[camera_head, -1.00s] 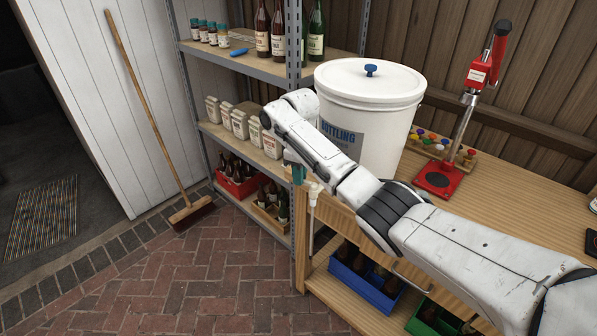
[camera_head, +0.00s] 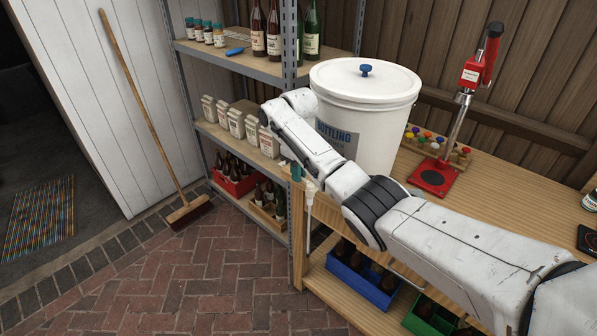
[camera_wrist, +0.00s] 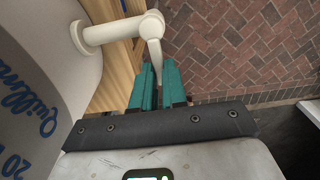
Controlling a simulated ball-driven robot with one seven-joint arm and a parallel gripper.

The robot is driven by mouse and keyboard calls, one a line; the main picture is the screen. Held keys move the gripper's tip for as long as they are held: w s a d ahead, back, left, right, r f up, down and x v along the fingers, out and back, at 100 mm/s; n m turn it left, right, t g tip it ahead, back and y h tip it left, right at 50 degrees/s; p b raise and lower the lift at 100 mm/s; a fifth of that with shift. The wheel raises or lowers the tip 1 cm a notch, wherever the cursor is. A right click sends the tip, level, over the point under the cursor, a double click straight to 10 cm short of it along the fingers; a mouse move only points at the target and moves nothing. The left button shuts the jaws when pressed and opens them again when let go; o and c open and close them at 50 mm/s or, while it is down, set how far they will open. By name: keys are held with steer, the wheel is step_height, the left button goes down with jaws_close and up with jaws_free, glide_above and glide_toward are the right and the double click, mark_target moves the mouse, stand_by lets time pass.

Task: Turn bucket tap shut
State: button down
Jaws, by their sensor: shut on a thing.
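The white bucket (camera_head: 366,115) with a blue-knobbed lid and a bottling label stands on the wooden bench at its left end. Its pale tap (camera_wrist: 112,30) sticks out of the bucket's side in the wrist view and ends in a narrow tapering piece. My gripper (camera_wrist: 157,75) has its teal fingers closed around that tapering piece. Whether this piece is the lever or the spout is hard to tell. In the head view my gripper (camera_head: 296,171) is partly hidden by my arm, beside the bucket at the bench edge. A thin white tube (camera_head: 308,225) hangs below the tap.
A metal shelf (camera_head: 291,100) with bottles and cartons stands close left of the bucket. A red bottle capper (camera_head: 436,178) stands on the bench to the right. A blue crate (camera_head: 362,275) sits on the bench's lower shelf. The brick floor (camera_head: 180,285) in front is clear.

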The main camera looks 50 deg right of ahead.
steer(key=c, duration=1.2)
jaws_free()
steer(key=shift+o, duration=0.2)
step_height(320, 180, up, 11)
steer(key=shift+b, duration=0.4)
steer(key=shift+f, duration=0.1)
